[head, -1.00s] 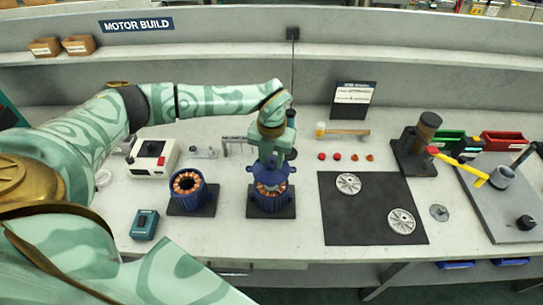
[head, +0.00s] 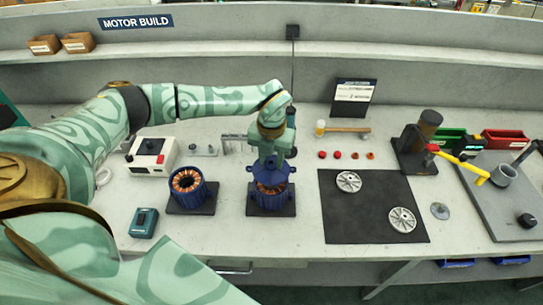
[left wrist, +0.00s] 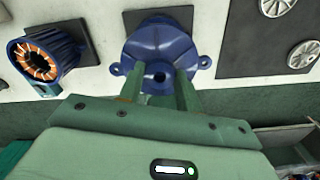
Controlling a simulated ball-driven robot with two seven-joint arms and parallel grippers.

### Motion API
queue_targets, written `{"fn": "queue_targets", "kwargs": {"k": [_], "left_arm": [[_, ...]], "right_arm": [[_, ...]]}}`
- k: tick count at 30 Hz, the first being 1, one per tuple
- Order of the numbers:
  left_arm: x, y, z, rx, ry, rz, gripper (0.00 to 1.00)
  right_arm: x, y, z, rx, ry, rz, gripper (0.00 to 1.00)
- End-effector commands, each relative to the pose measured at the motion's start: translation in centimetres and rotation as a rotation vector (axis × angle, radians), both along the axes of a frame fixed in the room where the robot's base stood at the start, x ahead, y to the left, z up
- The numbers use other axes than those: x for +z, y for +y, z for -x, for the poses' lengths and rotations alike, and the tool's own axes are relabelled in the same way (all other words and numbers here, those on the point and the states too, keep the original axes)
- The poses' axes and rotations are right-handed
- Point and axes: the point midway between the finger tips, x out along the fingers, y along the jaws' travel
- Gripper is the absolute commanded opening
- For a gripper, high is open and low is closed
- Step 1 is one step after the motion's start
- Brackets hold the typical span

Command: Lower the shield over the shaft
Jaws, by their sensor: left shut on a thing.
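The blue shield (head: 279,174), a domed cover with ears at its sides, is held by my left gripper (head: 268,163) above a blue finned motor housing (head: 270,203) on a dark base plate. Copper windings still show in a narrow gap between shield and housing. In the left wrist view the shield (left wrist: 160,50) fills the upper middle, with a dark round hole at its centre. The two green fingers of my left gripper (left wrist: 160,88) are shut on it. The shaft is hidden under the shield. My right gripper is not in view.
A second open housing with copper windings (head: 188,182) stands just left. A teal box (head: 144,223) and a white device (head: 152,157) are further left. A black mat (head: 365,220) with two silver discs lies right. A hammer (head: 345,130) lies behind, and a press (head: 420,143) stands right.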

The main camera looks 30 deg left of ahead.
Motion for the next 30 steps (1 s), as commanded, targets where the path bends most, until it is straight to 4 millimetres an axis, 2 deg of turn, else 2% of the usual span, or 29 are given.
{"fn": "queue_targets", "kwargs": {"k": [30], "left_arm": [[-3.1, 0.0, 0.0, 0.0, 0.0, 0.0, 0.05]], "right_arm": [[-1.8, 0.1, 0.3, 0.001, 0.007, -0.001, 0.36]]}}
